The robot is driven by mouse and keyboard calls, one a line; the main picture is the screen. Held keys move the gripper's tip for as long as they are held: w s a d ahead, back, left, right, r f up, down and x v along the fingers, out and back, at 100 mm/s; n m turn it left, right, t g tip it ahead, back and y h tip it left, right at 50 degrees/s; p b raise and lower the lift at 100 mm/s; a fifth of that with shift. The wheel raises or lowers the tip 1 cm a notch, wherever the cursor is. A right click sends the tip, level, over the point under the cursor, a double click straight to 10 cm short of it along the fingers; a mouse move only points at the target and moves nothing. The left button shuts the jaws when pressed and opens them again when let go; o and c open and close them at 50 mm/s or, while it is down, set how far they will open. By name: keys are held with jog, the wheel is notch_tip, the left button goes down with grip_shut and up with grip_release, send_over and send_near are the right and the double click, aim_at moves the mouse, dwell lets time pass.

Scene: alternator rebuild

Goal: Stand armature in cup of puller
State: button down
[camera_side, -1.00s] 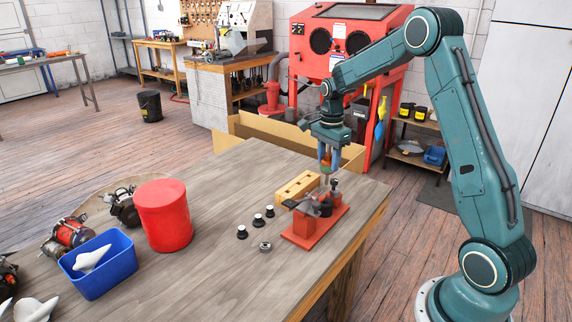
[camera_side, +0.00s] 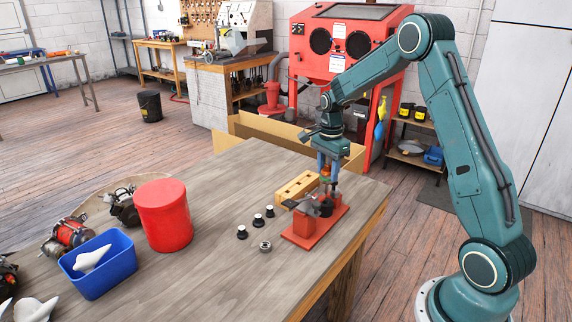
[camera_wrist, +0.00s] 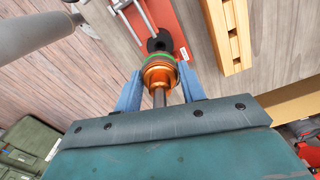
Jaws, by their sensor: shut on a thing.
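The armature (camera_wrist: 160,74), with copper and green bands and a steel shaft, is held between the blue fingers of my gripper (camera_wrist: 159,88). In the side view my gripper (camera_side: 327,173) is shut on it and points down above the puller (camera_side: 301,239). The puller is a red base with grey metal parts. Its dark cup (camera_side: 326,208) lies just below the armature and also shows in the wrist view (camera_wrist: 158,43). The armature looks roughly upright. Whether its lower end touches the cup or is inside it, I cannot tell.
A wooden block with holes (camera_side: 297,187) lies close behind the puller. Several small black-and-white parts and a metal ring (camera_side: 265,246) are left of it. A red canister (camera_side: 164,216) and a blue bin (camera_side: 98,265) stand farther left. Bare tabletop lies between.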

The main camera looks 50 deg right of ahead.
aim_at(326, 193)
jog(key=shift+f, duration=0.85)
jog(key=shift+f, duration=2.75)
dwell(3.6)
jog(key=c, duration=0.8)
grip_release()
jog(key=shift+o, duration=0.2)
jog(key=shift+f, duration=0.1)
